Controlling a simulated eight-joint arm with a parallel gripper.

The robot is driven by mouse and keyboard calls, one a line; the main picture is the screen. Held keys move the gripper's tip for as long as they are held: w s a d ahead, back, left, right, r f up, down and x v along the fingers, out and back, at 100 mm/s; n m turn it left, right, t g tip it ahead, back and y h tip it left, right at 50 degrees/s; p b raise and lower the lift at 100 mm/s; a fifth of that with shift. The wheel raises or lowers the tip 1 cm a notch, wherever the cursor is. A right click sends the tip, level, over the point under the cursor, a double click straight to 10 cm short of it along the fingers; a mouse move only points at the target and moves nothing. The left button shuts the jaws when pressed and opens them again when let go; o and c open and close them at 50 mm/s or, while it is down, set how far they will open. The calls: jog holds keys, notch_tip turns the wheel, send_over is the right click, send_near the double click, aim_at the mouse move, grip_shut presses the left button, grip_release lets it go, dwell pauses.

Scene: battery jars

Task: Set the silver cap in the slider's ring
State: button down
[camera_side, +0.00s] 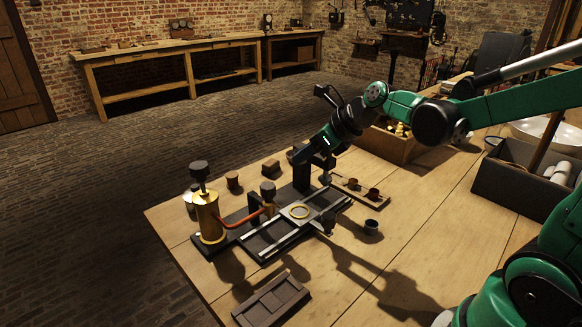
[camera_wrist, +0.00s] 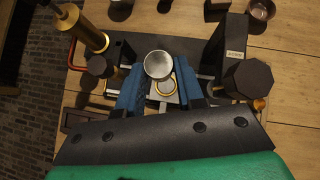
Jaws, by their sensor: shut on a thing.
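The silver cap (camera_wrist: 158,64) is a round, pale metal dish, held between my gripper's blue fingers in the wrist view. My gripper (camera_wrist: 157,72) is shut on it. The slider's ring (camera_wrist: 166,87) is a golden ring, partly covered by the cap in the wrist view. In the side view the ring (camera_side: 299,211) lies flat on the slider (camera_side: 284,223), between pale rails, and looks empty. My gripper (camera_side: 325,172) is above and behind the ring there, apart from it. The cap cannot be made out clearly in the side view.
A brass cylinder (camera_side: 208,217) with a dark knob stands at the rig's left, joined by a copper-coloured pipe. A tall black post (camera_side: 301,172) rises close to my gripper. A small tray with cups (camera_side: 360,191) lies to the right. A dark flat tray (camera_side: 271,301) lies in front.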

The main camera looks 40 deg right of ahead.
notch_tip(320, 180, down, 11)
dwell(0.6)
jog(key=shift+f, duration=0.25)
jog(key=shift+f, duration=0.3)
jog(key=c, duration=0.5)
grip_release()
jog(key=shift+c, duration=0.2)
jog(key=shift+r, duration=0.1)
